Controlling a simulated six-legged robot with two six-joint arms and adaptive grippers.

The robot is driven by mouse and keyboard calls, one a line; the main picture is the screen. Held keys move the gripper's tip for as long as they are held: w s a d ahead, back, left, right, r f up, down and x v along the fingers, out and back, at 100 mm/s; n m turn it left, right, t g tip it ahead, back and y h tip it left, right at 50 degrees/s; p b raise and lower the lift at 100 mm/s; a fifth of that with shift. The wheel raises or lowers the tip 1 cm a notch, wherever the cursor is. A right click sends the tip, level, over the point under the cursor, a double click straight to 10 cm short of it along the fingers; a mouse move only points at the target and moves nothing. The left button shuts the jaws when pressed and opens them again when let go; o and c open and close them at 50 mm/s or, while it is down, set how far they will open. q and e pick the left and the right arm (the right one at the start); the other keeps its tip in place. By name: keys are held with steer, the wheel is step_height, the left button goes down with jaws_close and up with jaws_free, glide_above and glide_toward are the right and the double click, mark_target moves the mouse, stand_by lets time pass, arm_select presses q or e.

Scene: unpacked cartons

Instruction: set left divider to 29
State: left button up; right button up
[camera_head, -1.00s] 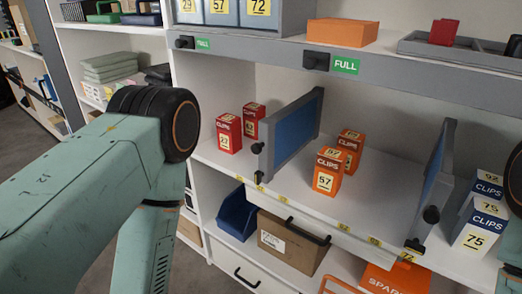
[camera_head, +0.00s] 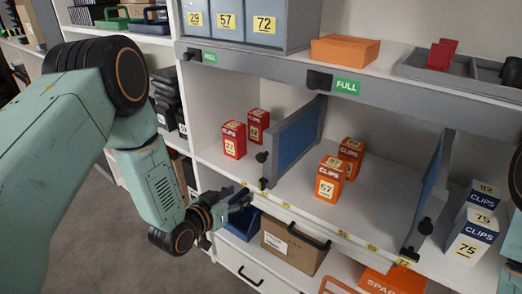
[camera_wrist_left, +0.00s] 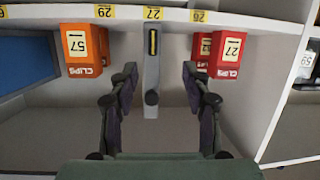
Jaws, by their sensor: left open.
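The left divider (camera_head: 293,142) is a grey-framed blue panel standing on the middle shelf, between red clip boxes (camera_head: 233,140) on its left and orange clip boxes (camera_head: 328,180) on its right. My left gripper (camera_head: 238,204) is open, in front of the shelf edge, below and left of the divider's dark front knob. In the left wrist view, which is upside down, the divider's grey front post (camera_wrist_left: 152,75) stands between the open fingers (camera_wrist_left: 153,88), apart from both. The yellow shelf label (camera_wrist_left: 153,13) at the post looks like 27; another label (camera_wrist_left: 104,12) looks like 29.
A second divider (camera_head: 430,195) stands to the right, with blue-and-white clip boxes (camera_head: 470,235) beyond it. A blue bin (camera_head: 243,222) and a brown carton (camera_head: 292,246) sit below. Green FULL signs (camera_head: 346,86) mark the shelf above.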

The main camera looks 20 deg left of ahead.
mark_target(259, 158)
arm_select(q)
step_height(259, 158, up, 7)
steer(key=w+d+m+t+h, duration=0.1)
steer(key=w+m+t+h, duration=0.1)
steer(key=w+t, duration=0.1)
steer(key=b+x, duration=0.1)
steer(key=x, duration=0.6)
steer(key=shift+w+d+f+b, duration=0.2)
steer(key=shift+d+b, duration=0.1)
steer(key=shift+b, duration=0.1)
steer(key=shift+c, duration=0.2)
jaws_close()
